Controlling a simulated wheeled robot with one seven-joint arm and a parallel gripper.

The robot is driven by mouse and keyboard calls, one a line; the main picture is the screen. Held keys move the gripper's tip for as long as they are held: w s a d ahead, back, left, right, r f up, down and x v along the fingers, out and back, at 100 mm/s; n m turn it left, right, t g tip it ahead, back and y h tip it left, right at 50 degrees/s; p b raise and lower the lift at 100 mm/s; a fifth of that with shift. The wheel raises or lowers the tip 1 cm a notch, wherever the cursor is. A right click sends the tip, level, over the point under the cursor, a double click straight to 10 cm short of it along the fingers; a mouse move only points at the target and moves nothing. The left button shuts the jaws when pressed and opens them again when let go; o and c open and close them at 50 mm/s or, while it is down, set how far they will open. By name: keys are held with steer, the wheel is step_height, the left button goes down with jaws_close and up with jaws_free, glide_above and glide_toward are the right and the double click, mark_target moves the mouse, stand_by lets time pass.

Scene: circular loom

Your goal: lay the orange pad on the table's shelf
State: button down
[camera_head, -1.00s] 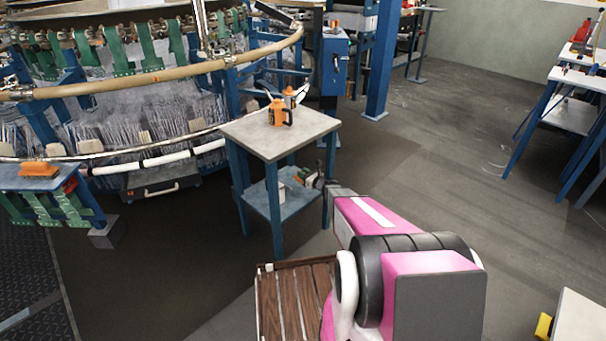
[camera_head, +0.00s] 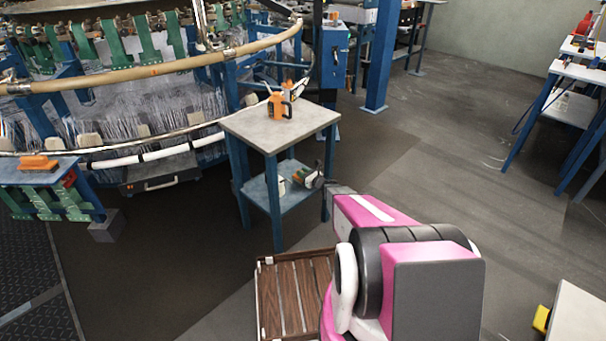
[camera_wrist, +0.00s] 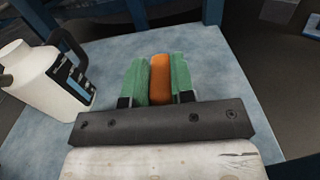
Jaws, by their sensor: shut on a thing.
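The orange pad (camera_wrist: 160,78) is held on edge between the green fingers of my gripper (camera_wrist: 160,80) in the wrist view. My gripper is shut on it, above the blue-grey shelf (camera_wrist: 225,72). I cannot tell whether the pad touches the shelf. In the head view, the shelf (camera_head: 262,200) is the lower level of a small blue-legged table (camera_head: 305,127). My gripper (camera_head: 306,177) reaches under the tabletop from the right side, and the pad itself is too small to make out there.
A white jug (camera_wrist: 42,80) with a dark handle stands on the shelf left of my gripper. It also shows in the head view (camera_head: 282,186). An orange container (camera_head: 279,104) stands on the tabletop. The table's blue legs (camera_head: 275,205) bound the shelf. The loom is behind.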

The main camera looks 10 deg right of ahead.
steer(key=shift+f, duration=0.5)
steer(key=c, duration=0.9)
jaws_free()
steer(key=v, duration=1.1)
